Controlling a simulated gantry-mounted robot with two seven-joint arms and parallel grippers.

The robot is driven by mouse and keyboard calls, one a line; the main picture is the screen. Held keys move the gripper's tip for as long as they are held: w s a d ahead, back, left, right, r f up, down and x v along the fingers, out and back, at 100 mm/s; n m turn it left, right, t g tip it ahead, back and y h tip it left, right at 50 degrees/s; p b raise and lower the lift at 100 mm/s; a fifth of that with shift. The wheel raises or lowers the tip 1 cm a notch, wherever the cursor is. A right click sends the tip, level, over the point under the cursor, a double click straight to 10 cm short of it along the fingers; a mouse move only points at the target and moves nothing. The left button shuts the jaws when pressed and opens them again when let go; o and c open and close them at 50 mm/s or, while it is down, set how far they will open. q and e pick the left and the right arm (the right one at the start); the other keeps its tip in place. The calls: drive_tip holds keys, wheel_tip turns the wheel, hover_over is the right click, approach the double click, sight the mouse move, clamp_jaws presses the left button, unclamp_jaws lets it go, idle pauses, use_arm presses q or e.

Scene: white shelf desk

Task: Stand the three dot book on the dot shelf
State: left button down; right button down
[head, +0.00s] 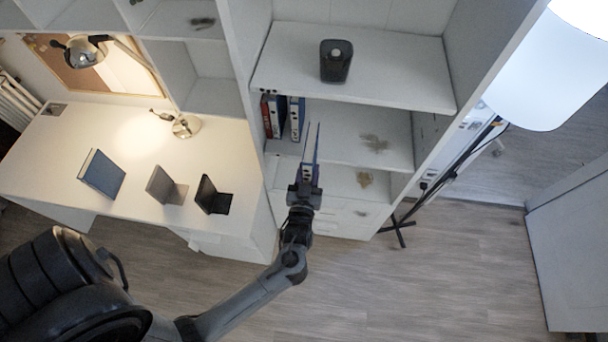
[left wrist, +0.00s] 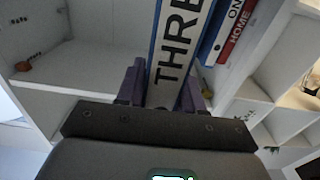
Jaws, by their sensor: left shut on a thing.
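My left gripper (head: 305,188) is shut on a book with a white spine and blue edges, in front of the shelf unit. In the left wrist view the book (left wrist: 178,45) stands between the fingers (left wrist: 160,90), with large letters "THRE" on its spine. In the head view the book (head: 311,150) shows as a thin upright strip. Beside it, a shelf (head: 345,135) holds a red book (head: 267,117) and blue-and-white books (head: 297,118) at its left end. In the left wrist view, nearby spines read "ONE" (left wrist: 236,10) and "HOME" (left wrist: 230,40). My right gripper is out of view.
A black speaker-like box (head: 336,62) stands on the shelf board above. On the desk (head: 70,150) at left are a blue book (head: 102,173), two dark bookends (head: 214,196) and a lamp (head: 185,126).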

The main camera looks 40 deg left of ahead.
use_arm(q)
drive_tip(key=shift+a+r, duration=0.1)
drive_tip(key=shift+a, duration=0.1)
drive_tip(key=shift+r, duration=0.1)
drive_tip(key=f+b+x, duration=0.1)
drive_tip(key=b+x, duration=0.8)
drive_tip(key=x, duration=1.3)
drive_tip(key=shift+f, duration=0.4)
idle(0.6)
idle(0.3)
